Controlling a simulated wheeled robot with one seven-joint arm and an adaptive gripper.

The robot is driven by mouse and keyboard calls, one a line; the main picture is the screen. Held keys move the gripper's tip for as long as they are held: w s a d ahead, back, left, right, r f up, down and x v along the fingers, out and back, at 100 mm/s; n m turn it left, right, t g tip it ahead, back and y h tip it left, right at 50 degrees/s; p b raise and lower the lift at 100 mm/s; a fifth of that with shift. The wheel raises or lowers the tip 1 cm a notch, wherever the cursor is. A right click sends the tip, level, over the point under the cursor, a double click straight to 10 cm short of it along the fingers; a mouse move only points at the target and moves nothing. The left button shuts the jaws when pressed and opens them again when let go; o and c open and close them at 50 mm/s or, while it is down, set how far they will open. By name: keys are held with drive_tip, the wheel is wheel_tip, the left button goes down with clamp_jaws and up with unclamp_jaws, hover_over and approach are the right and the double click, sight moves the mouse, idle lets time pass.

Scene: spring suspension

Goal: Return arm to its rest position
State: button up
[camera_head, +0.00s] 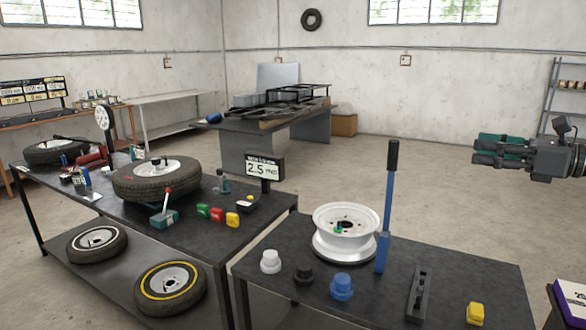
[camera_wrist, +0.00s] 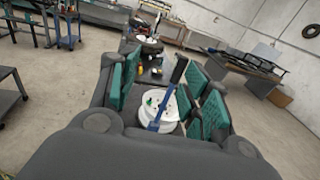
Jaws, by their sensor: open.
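My gripper (camera_head: 476,149) is at the right of the head view, held in the air above and to the right of the near dark table (camera_head: 425,250). Its fingers point left and hold nothing. In the wrist view my gripper (camera_wrist: 165,95) shows teal pads spread apart on both sides. Between them, farther off, the white wheel rim (camera_wrist: 158,103) and the blue lever post with a black handle (camera_wrist: 166,100) show on the table.
The near table bears a white rim (camera_head: 347,228), an upright blue lever (camera_head: 387,210), several small caps and a yellow block (camera_head: 475,313). A longer table at left bears a tyre (camera_head: 157,180) and a 2.5 display (camera_head: 264,167). Floor behind the near table is clear.

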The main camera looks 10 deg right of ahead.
drive_tip(key=w+a+f+n+g+h, duration=0.25)
drive_tip(key=w+a+f, duration=0.35)
drive_tip(key=a+f, duration=0.35)
drive_tip(key=w+a+f+n+g+h, duration=0.1)
drive_tip(key=w+a+f+n+g, duration=0.15)
drive_tip(key=w+a+f, duration=0.55)
drive_tip(key=s+a+f+n+g+h, duration=0.15)
drive_tip(key=a+f, duration=0.25)
drive_tip(key=f, duration=0.4)
drive_tip(key=s+a+f+n+g+h, duration=0.1)
drive_tip(key=a+f+n, duration=0.1)
drive_tip(key=a+f, duration=0.5)
drive_tip(key=s+a+f+n+g+h, duration=0.1)
drive_tip(key=a+f+g+h, duration=0.1)
drive_tip(key=f, duration=0.8)
drive_tip(key=s+a+f+n+g+h, duration=0.1)
drive_tip(key=s+a+f+n, duration=0.25)
drive_tip(key=s+f, duration=0.5)
drive_tip(key=s+a+f+n+h, duration=0.15)
drive_tip(key=s+f+n, duration=0.35)
drive_tip(key=f, duration=0.6)
drive_tip(key=s+f+n+g+b, duration=0.1)
drive_tip(key=s+f+n, duration=0.4)
drive_tip(key=s, duration=0.6)
drive_tip(key=s+d+f+n+g+b, duration=0.1)
drive_tip(key=s+f+n, duration=0.4)
drive_tip(key=s+f, duration=0.5)
drive_tip(key=shift+s+g+b, duration=0.75)
drive_tip(key=shift+s+b, duration=0.3)
drive_tip(key=shift+s, duration=0.05)
